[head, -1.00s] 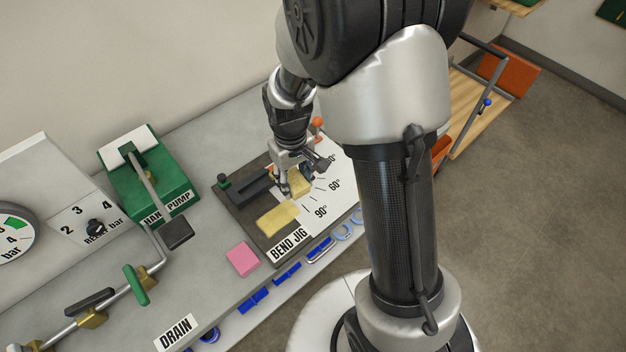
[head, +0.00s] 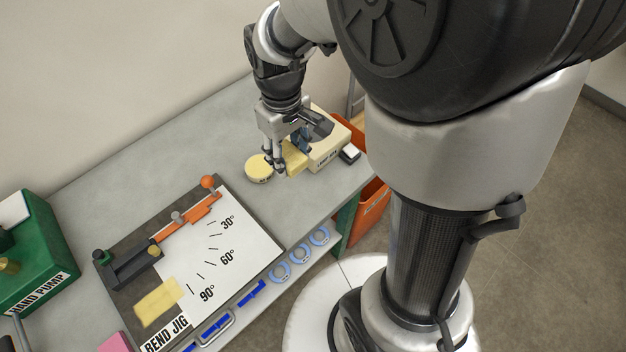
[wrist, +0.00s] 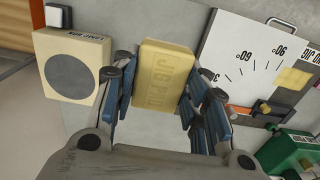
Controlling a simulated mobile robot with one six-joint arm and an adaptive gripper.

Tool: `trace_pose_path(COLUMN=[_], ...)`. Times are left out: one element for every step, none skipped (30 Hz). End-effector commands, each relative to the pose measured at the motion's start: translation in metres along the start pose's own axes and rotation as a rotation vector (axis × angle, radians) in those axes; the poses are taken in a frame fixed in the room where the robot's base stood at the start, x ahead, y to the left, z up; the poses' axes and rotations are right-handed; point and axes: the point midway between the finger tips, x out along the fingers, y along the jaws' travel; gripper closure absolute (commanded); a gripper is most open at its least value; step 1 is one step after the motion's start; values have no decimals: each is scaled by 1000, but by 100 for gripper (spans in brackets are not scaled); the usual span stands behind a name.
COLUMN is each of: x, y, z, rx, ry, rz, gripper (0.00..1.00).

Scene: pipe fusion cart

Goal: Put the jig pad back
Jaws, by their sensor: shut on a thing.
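The jig pad (wrist: 163,75) is a yellow block with its name raised on its face. My gripper (wrist: 162,100) is shut on it, with blue finger pads on both sides in the wrist view. In the head view the pad (head: 296,159) shows partly behind my gripper (head: 284,167), over the right end of the bench. I cannot tell whether it touches the bench. The bend jig (head: 120,270) lies to the left, with a white angle sheet and a pale yellow patch (head: 160,302) on it.
A cream box (head: 329,140) with a grey disc on top stands close to the right of the pad. A small black-and-white item (head: 349,154) sits near the bench edge. The bench behind the jig is clear.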

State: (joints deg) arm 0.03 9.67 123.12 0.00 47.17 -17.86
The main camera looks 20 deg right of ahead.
Motion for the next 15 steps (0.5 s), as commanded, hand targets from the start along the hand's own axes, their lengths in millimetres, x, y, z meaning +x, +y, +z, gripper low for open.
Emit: trace_pose_path(x=[0,2,7,12,18,28,36,44,56,64,72,83,92,100,110], y=[-1,-1,-1,-1,-1,-1,-1,-1,-1,-1,-1,-1,-1,-1,-1], z=[1,1,2,2,2,2,3,2,3,3,2,2,3,3,3], rx=[-2,-3,-3,-4,-4,-4,-4,-4,-4,-4,-3,-3,-3,-3,-3], ry=[-1,-2,-2,-3,-5,-6,-6,-6,-8,-6,-7,-6,-6,-7,-6], rz=[0,-1,-1,-1,-2,-2,-2,-2,-3,-2,-2,-2,-2,-2,-2], gripper=[82,82,82,82,82,82,82,82,82,82,82,82,82,82,82])
